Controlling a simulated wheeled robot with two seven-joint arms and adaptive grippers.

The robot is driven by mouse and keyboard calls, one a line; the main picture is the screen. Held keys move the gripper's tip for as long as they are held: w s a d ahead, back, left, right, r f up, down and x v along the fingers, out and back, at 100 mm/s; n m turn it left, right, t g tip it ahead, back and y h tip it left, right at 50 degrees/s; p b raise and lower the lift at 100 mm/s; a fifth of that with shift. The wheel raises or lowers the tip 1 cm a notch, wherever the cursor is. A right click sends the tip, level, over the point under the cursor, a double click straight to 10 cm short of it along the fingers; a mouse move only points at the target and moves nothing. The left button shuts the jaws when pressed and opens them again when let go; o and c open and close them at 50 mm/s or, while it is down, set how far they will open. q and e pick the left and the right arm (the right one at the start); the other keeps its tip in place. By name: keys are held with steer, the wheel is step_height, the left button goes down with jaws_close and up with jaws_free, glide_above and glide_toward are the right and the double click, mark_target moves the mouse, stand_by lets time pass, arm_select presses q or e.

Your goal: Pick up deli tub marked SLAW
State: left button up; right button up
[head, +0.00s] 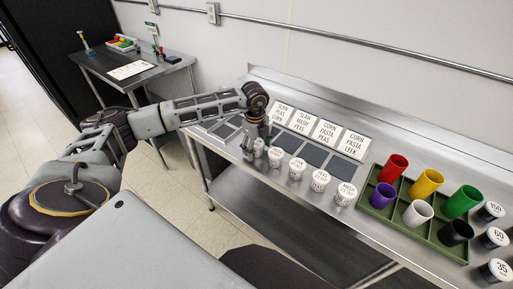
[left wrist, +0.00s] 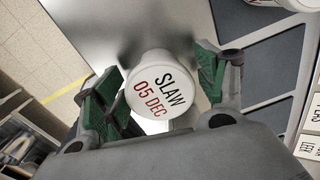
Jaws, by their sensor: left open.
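The deli tub marked SLAW (left wrist: 161,88) is in the left wrist view, a white tub with a round lid reading SLAW 05 DEC. It stands on the steel counter. My left gripper (left wrist: 160,97) is open, with one green-padded finger on each side of the tub. I cannot tell whether either finger touches it. In the head view my left gripper (head: 259,136) is over the left end of a row of white tubs, and the small tub by it (head: 258,148) is partly hidden. My right gripper is not in view.
Several white lidded tubs (head: 320,180) run in a row to the right. Behind them are dark mats and label cards (head: 327,132). A green tray (head: 389,216) with coloured cups stands further right, beside numbered tubs (head: 494,236). A side table (head: 130,83) is at the back left.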

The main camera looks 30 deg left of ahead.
arm_select(q)
steer(key=shift+c, duration=1.6)
steer(key=c, duration=0.7)
steer(key=shift+c, duration=0.2)
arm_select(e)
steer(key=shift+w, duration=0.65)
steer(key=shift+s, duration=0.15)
